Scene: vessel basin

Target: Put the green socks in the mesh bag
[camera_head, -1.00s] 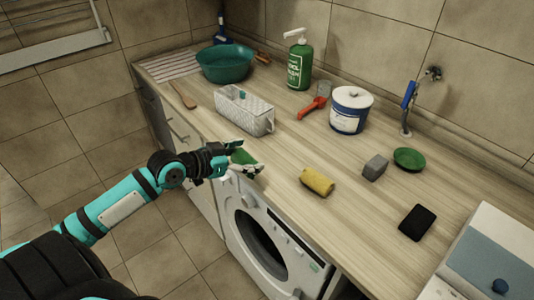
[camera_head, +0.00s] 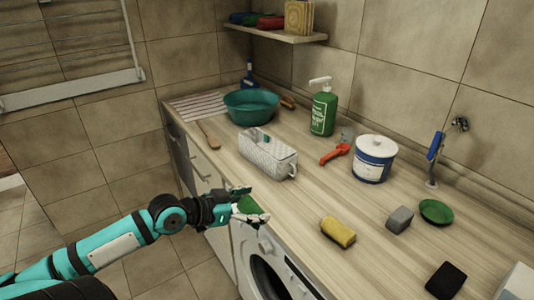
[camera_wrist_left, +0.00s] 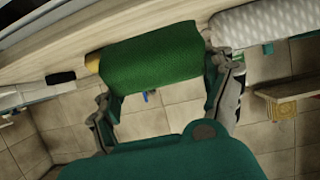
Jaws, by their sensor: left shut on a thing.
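The green socks (camera_head: 248,206) are a small rolled green bundle, and they also fill the upper middle of the left wrist view (camera_wrist_left: 152,58). My left gripper (camera_head: 245,204) is shut on them, with one finger at each side of the roll, just at the counter's front edge above the washing machine. The white, patterned mesh bag (camera_head: 262,160) stands on the counter, beyond and slightly right of the gripper. It looks box-shaped with a side handle, and a small teal patch shows at its top. Its inside is mostly hidden. My right gripper is out of view.
A teal basin (camera_head: 252,108) and a wooden spoon (camera_head: 209,135) lie behind the bag. The counter (camera_head: 290,205) between bag and sponge is clear.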

